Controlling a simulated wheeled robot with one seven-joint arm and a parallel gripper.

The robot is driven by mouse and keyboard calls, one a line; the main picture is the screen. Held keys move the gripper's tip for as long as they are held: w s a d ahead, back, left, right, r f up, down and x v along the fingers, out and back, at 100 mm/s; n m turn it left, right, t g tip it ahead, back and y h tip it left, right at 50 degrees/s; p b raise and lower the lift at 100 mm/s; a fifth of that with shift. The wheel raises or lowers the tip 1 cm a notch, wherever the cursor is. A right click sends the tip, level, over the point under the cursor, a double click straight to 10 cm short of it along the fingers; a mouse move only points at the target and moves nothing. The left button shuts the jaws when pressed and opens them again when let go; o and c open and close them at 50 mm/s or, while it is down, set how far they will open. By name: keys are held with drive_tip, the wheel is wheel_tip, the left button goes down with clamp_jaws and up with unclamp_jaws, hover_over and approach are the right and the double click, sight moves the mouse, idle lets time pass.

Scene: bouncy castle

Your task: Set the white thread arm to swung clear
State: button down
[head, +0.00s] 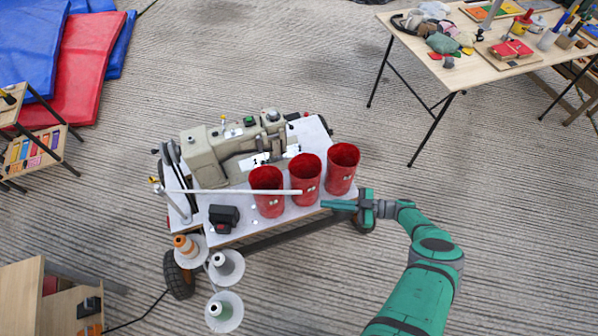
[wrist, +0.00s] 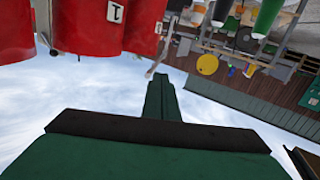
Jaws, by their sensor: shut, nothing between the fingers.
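The white thread arm (head: 235,191) is a thin white rod in the head view. It runs from a post at the left of the sewing cart across the front of the red cups, ending near the middle cup. My gripper (head: 324,204) is at the cart's right front, its fingers shut and empty, pointing left. Its fingertips are a short way right of and slightly below the rod's free end, apart from it. In the wrist view the shut fingers (wrist: 160,98) show in the middle. I cannot make out the white rod there.
Three red cups (head: 342,168) stand in a row on the cart, close to my gripper. A beige sewing machine (head: 207,160) is behind them. A black box (head: 224,218) and thread spools (head: 226,266) are at the left front. A table (head: 460,70) with clutter stands at the upper right.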

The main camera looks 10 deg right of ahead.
drive_tip(key=s+d+f+m+t+h, duration=0.2)
drive_tip(key=s, duration=0.7)
drive_tip(key=s+d+f+m+t+h, duration=0.2)
drive_tip(key=s, duration=0.7)
drive_tip(key=s+a+r+m+t+h, duration=0.25)
drive_tip(key=s+a, duration=0.55)
drive_tip(key=s, duration=0.4)
drive_tip(key=s+a+r+m+t+h, duration=0.1)
drive_tip(key=s+a+r+m+h, duration=0.1)
drive_tip(key=a+r, duration=0.3)
drive_tip(key=s+a+r+m+t+h, duration=0.1)
drive_tip(key=s+a+r+m+h, duration=0.15)
drive_tip(key=a, duration=0.35)
drive_tip(key=w+a+r+m+h, duration=0.2)
drive_tip(key=r, duration=0.4)
drive_tip(key=w+a+r+m+h, duration=0.2)
drive_tip(key=a+r+h, duration=0.1)
drive_tip(key=r, duration=0.4)
drive_tip(key=shift+t, duration=0.45)
